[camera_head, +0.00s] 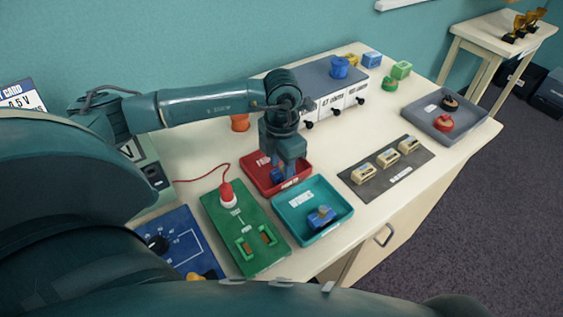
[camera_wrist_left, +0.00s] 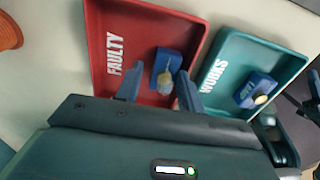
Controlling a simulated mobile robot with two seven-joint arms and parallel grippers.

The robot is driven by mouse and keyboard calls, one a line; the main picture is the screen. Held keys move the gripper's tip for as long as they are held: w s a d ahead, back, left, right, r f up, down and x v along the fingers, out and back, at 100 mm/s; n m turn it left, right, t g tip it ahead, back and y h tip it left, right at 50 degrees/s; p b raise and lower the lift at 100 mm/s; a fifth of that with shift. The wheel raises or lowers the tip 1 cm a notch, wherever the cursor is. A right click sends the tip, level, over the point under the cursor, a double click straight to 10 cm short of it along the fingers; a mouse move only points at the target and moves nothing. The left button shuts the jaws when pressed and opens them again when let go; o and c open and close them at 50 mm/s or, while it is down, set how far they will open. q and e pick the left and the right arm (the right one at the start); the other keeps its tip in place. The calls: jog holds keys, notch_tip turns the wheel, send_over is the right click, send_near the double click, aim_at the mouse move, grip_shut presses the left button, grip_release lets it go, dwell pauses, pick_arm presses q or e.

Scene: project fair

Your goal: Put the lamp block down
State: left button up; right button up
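The lamp block is a small blue block with a pale bulb on top. It sits in the red FAULTY tray (camera_head: 302,164), and the left wrist view shows the lamp block (camera_wrist_left: 165,66) near the tray's right wall. My left gripper (camera_wrist_left: 157,88) is open, with its two fingers apart on either side of the bulb end and red tray floor showing beside the left finger. In the head view my left gripper (camera_head: 281,172) reaches down into the red tray and partly hides the block.
The teal WORKS tray (camera_head: 345,209) stands right beside the red tray and holds another blue block (camera_head: 321,217). A dark mat (camera_head: 365,190) with several cream blocks and a grey tray (camera_head: 478,125) lie right.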

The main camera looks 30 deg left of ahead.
pick_arm(q)
jog(key=shift+s+d, duration=0.15)
jog(key=shift+d, duration=0.3)
jog(key=shift+r+p, duration=0.35)
jog(key=shift+p, duration=0.1)
notch_tip(320, 180, up, 13)
jog(key=b, duration=0.1)
jog(key=shift+a+f, duration=0.15)
jog(key=shift+f, duration=0.05)
jog(key=shift+b, duration=0.3)
